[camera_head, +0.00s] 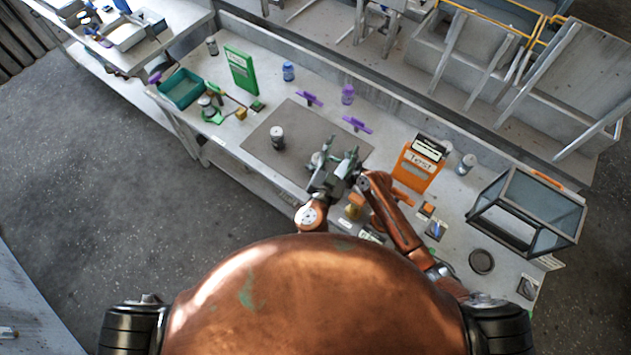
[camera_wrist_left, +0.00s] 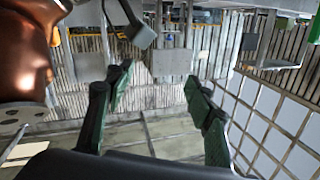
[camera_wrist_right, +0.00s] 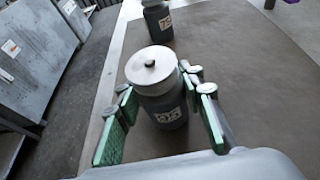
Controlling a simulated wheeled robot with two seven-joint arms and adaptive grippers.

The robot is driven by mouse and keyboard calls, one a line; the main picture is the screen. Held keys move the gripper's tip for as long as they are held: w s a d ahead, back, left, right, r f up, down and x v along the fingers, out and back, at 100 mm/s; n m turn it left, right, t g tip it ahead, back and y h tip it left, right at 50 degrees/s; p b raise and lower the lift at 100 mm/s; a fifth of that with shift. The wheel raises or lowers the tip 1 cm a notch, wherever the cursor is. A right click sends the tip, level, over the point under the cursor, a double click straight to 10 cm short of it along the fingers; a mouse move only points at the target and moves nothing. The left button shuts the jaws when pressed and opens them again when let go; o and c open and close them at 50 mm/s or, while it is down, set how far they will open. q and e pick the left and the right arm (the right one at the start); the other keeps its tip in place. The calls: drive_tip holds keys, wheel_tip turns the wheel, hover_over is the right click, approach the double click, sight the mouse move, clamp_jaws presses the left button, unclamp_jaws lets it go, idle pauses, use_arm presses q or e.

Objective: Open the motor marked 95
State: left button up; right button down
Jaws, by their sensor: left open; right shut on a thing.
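A dark grey motor (camera_wrist_right: 166,108) with a pale round lid and a small dark knob stands between the green-padded fingers of my right gripper (camera_wrist_right: 160,96) in the right wrist view. Its white label appears to read 95. My right gripper is shut on its body; the lid is uncovered. My left gripper (camera_wrist_left: 158,92) is open and empty in the left wrist view. In the head view both grippers crowd together at the mat's front right and hide the held motor. A second motor (camera_head: 277,138) stands upright on the mat; its label (camera_wrist_right: 166,22) is too small to read surely.
The brown mat (camera_head: 262,122) is mostly clear. Purple holders (camera_head: 356,124) stand along its back edge. An orange tester (camera_head: 416,167) and a glass-sided box (camera_head: 530,212) are to the right. A green bin (camera_head: 181,89) and green panel (camera_head: 240,69) are to the left.

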use_arm(q)
drive_tip(key=s+a+f+n+y, duration=0.1)
drive_tip(key=s+a+n+y, duration=0.1)
drive_tip(key=a+n+y, duration=0.1)
use_arm(e)
drive_tip(key=shift+a+r, duration=0.1)
drive_tip(key=shift+a, duration=0.15)
use_arm(q)
drive_tip(key=n+g+y, duration=0.3)
drive_tip(key=n+y, duration=0.1)
approach(313, 164)
wheel_tip(313, 164, up, 4)
drive_tip(key=s, duration=0.2)
use_arm(e)
drive_tip(key=shift+d, duration=0.1)
use_arm(q)
drive_tip(key=x, duration=1.1)
drive_tip(key=shift+w+f, duration=0.15)
drive_tip(key=shift+f, duration=0.1)
drive_tip(key=shift+w+a+f, duration=0.15)
drive_tip(key=shift+w+f, duration=0.1)
drive_tip(key=shift+w, duration=0.2)
drive_tip(key=shift+c, duration=0.6)
